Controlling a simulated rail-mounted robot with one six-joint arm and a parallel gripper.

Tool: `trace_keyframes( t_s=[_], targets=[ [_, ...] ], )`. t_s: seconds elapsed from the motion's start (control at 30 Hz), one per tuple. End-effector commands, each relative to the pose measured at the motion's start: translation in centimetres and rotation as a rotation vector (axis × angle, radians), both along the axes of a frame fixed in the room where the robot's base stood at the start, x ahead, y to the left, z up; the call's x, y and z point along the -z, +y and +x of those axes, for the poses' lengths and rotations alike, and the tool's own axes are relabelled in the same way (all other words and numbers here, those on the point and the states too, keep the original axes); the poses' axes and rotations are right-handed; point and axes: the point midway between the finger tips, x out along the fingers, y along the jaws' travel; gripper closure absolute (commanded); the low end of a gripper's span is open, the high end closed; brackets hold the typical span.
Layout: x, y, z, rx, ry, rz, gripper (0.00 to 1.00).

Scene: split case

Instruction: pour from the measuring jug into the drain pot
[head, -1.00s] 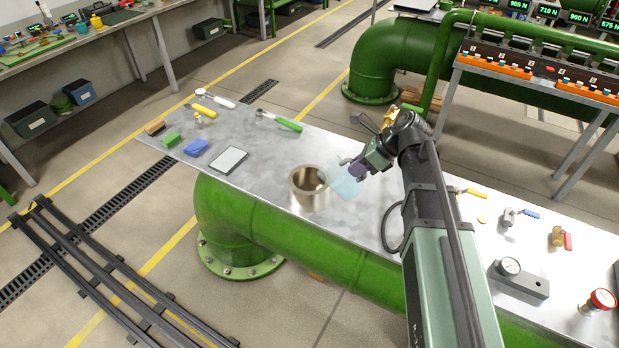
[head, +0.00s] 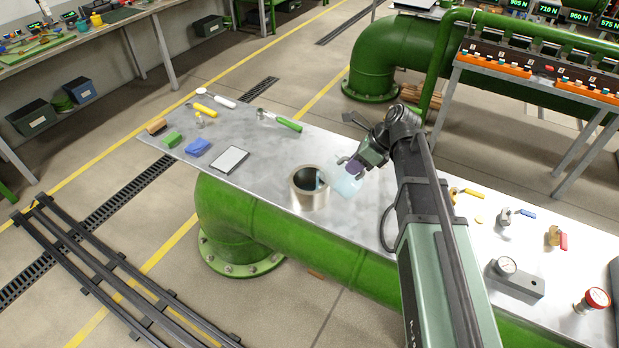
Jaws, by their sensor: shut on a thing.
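The measuring jug (head: 345,186) is pale blue and see-through. It is tilted with its mouth toward the left, just right of the drain pot. The drain pot (head: 306,198) is a brass-coloured open cylinder standing upright on the metal bench. A pale blue streak (head: 320,180) shows at the pot's mouth on its right side, and it looks like liquid from the jug. My gripper (head: 356,169) is shut on the jug at its right side. The fingertips and handle are small and partly hidden. The inside of the pot is mostly hidden.
On the bench (head: 270,160), a white-grey pad (head: 230,160), a blue block (head: 197,147), a green block (head: 173,139) and a green-handled tool (head: 284,122) lie to the left. Valves and a gauge (head: 507,266) lie to the right. Bench around the pot is clear.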

Motion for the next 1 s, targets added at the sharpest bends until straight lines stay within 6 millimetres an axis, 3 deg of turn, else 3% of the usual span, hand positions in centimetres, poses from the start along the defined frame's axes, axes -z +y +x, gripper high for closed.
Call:
trace_keyframes(
  t_s=[1.0],
  targets=[
    [-0.81, 0.48, 0.21, -0.001, 0.029, -0.063, 1.00]
  ],
)
